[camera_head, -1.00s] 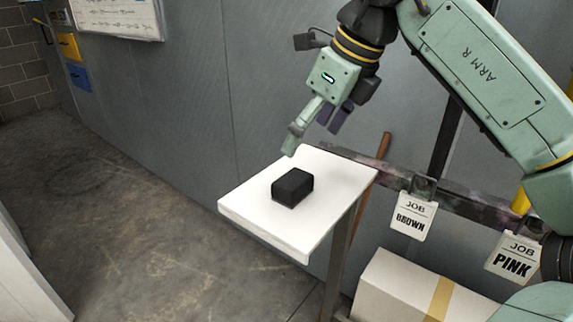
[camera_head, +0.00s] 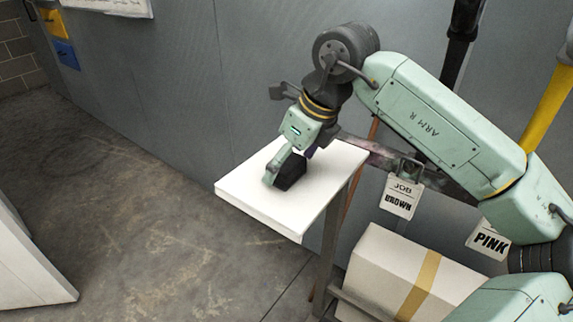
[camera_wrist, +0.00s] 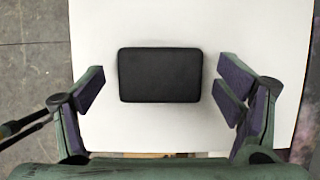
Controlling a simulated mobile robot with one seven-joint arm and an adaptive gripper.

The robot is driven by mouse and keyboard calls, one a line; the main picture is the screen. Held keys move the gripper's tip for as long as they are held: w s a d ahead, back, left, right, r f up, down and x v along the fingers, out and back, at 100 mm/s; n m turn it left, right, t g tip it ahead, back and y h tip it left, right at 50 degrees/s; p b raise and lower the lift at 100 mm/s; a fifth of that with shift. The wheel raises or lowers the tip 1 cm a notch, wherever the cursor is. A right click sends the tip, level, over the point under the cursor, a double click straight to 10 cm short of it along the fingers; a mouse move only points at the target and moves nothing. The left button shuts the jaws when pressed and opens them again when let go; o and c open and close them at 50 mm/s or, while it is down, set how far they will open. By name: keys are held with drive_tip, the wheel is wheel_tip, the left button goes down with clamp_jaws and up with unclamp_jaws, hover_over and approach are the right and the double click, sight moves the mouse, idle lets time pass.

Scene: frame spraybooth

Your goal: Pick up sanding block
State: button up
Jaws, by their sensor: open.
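The sanding block is a small black block (camera_head: 291,172) lying on a white shelf top (camera_head: 240,194). In the wrist view the black block (camera_wrist: 160,75) lies flat, its long side across the picture, a little beyond and between the fingertips. My gripper (camera_head: 287,170) is lowered close over the block, and one finger covers part of it in the head view. In the wrist view my gripper (camera_wrist: 164,86) is open, with purple finger pads on both sides of the block and white surface showing between pads and block.
A taped cardboard box (camera_head: 385,262) stands below, right of the shelf. A grey wall panel (camera_head: 180,80) stands behind. The white top around the block is clear.

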drive_tip(key=shift+c, duration=0.5)
drive_tip(key=c, duration=1.2)
